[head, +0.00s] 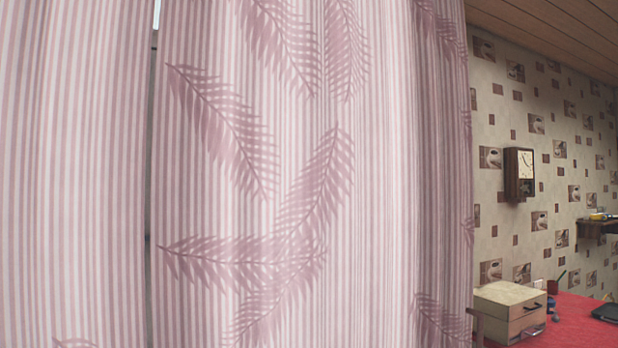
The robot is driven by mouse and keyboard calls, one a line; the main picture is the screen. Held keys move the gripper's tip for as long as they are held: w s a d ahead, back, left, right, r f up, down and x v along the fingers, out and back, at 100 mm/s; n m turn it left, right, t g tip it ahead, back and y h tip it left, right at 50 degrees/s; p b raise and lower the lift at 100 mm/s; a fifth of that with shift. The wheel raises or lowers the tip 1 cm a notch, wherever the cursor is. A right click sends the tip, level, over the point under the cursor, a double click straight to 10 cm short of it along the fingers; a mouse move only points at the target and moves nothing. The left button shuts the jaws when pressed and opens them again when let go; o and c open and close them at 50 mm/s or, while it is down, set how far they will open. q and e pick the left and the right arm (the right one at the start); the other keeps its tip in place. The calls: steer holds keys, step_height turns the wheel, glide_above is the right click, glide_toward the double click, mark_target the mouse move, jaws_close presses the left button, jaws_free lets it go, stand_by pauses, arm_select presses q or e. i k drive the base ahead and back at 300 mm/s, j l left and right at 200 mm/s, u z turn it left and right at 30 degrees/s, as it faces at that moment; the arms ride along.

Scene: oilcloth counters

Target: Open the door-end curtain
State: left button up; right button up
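A pink striped curtain with darker fern-leaf prints (380,190) hangs close in front of me and fills most of the head view. A second striped panel (70,180) hangs to its left. A narrow dark gap (150,240) runs between the two panels, with a bit of light at its top. I cannot tell from this view which panel is the door-end one. The tops and bottoms of both panels are out of frame. Neither of my grippers shows.
Right of the curtain, a counter with a red cloth (575,325) holds a cream box with a drawer (508,308) and a dark flat item (606,312). A wall clock (519,174) and a small shelf (598,227) are on the patterned wall.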

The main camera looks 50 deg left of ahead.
mark_target(312, 185)
steer(key=u, duration=1.15)
